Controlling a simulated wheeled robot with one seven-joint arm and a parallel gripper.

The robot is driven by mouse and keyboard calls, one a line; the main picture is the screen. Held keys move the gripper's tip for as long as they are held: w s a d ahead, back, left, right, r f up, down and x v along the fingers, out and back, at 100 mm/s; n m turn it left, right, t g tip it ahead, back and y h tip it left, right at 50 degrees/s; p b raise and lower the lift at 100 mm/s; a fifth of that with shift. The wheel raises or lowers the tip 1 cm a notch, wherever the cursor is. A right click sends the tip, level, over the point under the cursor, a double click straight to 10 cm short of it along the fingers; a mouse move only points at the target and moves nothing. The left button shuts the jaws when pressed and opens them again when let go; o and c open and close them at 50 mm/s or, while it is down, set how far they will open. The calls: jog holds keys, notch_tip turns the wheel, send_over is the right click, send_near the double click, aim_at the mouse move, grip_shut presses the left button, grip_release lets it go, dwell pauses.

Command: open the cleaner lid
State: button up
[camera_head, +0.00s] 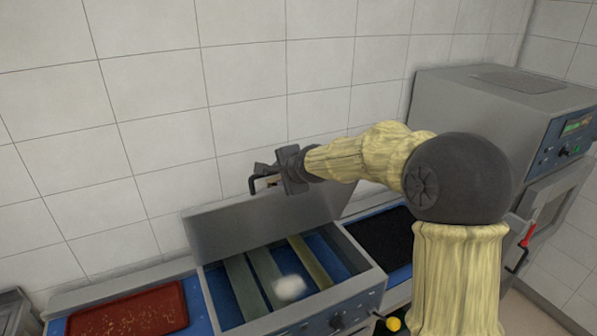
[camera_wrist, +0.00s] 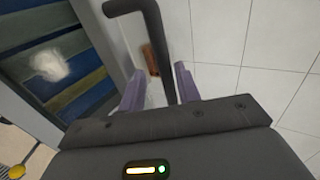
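The cleaner is a grey box (camera_head: 357,286) with a blue interior crossed by several greenish strips; a white patch shows inside. Its grey lid (camera_head: 235,231) stands raised and tilted back at the rear, so the interior is exposed. My gripper (camera_head: 264,182) is above the lid's upper edge. A dark bent handle (camera_head: 252,186) shows at the fingers. In the wrist view the handle (camera_wrist: 150,20) passes between the two purple fingers of my gripper (camera_wrist: 159,86), which are apart, with a gap beside the bar. Whether the right finger touches it, I cannot tell.
A red tray (camera_head: 130,312) lies to the left of the cleaner and a dark tray (camera_head: 385,236) to the right. A grey oven (camera_head: 480,100) with a red handle (camera_head: 529,236) stands at the right. A tiled wall (camera_head: 150,100) is close behind.

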jog(key=b+v, duration=0.6)
jog(key=v, duration=0.9)
jog(key=shift+s+d+r+b, duration=0.2)
jog(key=shift+s+b, duration=0.05)
jog(key=shift+b, duration=0.15)
jog(key=shift+c, duration=0.2)
